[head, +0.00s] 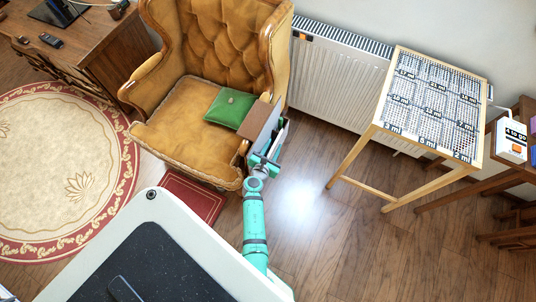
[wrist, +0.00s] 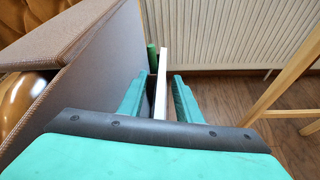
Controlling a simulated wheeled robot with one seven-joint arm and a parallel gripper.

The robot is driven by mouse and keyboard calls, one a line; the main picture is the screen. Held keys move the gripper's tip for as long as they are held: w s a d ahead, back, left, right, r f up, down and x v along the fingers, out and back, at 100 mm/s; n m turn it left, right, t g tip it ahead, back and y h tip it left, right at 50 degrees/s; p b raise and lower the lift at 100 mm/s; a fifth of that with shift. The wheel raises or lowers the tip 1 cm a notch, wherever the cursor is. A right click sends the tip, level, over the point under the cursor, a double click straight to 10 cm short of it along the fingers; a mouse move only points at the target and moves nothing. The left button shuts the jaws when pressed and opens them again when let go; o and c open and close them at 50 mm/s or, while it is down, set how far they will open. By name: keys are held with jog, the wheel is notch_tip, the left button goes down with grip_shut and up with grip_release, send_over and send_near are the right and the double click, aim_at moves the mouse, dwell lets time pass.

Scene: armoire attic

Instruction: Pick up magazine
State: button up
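A thin, pale upright item that looks like the magazine (wrist: 161,88) stands edge-on in the wrist view. In the head view a pale edge (head: 283,134) shows beside the brown holder at the armchair's right arm. My gripper (wrist: 160,98) is open, with one teal finger on each side of the pale item and small gaps visible. In the head view my gripper (head: 266,160) is low beside the brown holder. The item's lower part is hidden behind my gripper. A narrow green thing (wrist: 152,58) stands just left of it.
The brown fabric holder (head: 259,120) is close on the left, also in the wrist view (wrist: 105,75). The yellow armchair (head: 180,105) carries a green cushion (head: 230,107). A radiator (head: 335,75) is behind. A wooden-framed table (head: 352,160) stands right, with clear floor between.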

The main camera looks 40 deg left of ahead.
jog(key=shift+s, duration=0.1)
grip_shut()
dwell(1.4)
